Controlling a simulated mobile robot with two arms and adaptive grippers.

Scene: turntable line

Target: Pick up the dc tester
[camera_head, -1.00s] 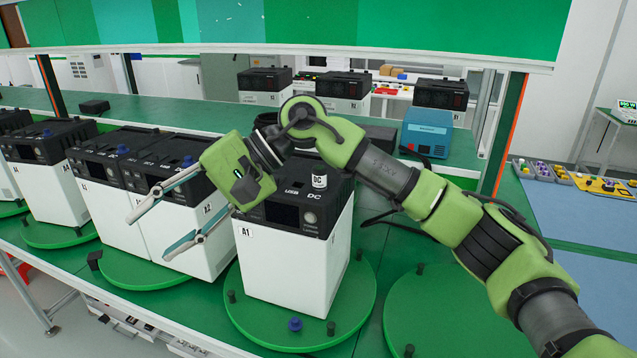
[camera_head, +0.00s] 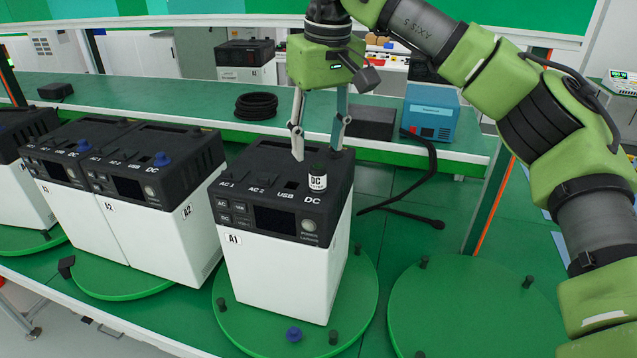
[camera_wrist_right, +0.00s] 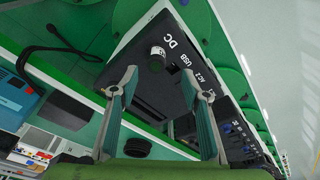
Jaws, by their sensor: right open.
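The dc tester (camera_head: 317,182) is a small white cylinder with a dark top and "DC" lettering. It stands upright on the black top of the box marked A1 (camera_head: 282,265), near the DC label. My right gripper (camera_head: 318,150) points down over the rear of that top, open and empty, with its fingers behind the tester in the head view. In the right wrist view the tester (camera_wrist_right: 157,56) lies just beyond the two spread fingertips (camera_wrist_right: 159,72), apart from them. My left gripper is not in view.
The A1 box stands on a green turntable (camera_head: 362,318) with a blue cap (camera_head: 293,334). Boxes including A2 (camera_head: 170,235) stand left. An empty turntable (camera_head: 460,310) is at right. Behind are a black cable coil (camera_head: 256,106), a loose black cable (camera_head: 433,175) and a blue device (camera_head: 431,112).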

